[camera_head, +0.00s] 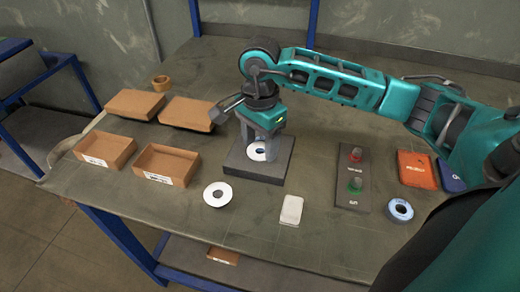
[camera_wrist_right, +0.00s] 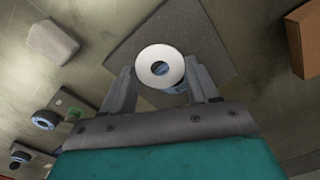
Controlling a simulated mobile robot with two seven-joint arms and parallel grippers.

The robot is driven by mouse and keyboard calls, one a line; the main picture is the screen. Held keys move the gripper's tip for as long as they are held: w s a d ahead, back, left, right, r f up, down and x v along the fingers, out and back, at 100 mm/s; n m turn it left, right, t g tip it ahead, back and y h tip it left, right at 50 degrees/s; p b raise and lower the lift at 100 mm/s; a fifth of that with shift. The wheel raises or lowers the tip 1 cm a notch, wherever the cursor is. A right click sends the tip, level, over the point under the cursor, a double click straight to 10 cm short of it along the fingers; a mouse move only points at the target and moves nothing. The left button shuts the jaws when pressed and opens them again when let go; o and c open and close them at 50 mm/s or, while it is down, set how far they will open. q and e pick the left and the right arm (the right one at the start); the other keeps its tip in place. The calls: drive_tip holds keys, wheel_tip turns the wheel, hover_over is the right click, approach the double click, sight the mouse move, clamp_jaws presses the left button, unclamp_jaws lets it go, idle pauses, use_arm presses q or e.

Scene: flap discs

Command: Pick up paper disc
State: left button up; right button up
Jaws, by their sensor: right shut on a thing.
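My right gripper (camera_head: 259,143) points down over a dark square block (camera_head: 238,163) on the table. A white paper disc (camera_head: 257,154) with a centre hole is between its fingers. In the right wrist view the white disc (camera_wrist_right: 159,52) sits between the two fingers (camera_wrist_right: 161,78), above the dark block (camera_wrist_right: 207,40), with something blue showing under it. The fingers are shut on it. Whether it touches the block is hard to tell. A second white disc (camera_head: 217,186) lies flat on the table in front of the block. My left gripper is not in view.
Two open cardboard trays (camera_head: 105,150) (camera_head: 167,163) and two closed boxes (camera_head: 134,104) (camera_head: 189,113) stand at the left, with a tape roll (camera_head: 161,83) behind.

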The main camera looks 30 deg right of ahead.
drive_tip(key=c, duration=0.3)
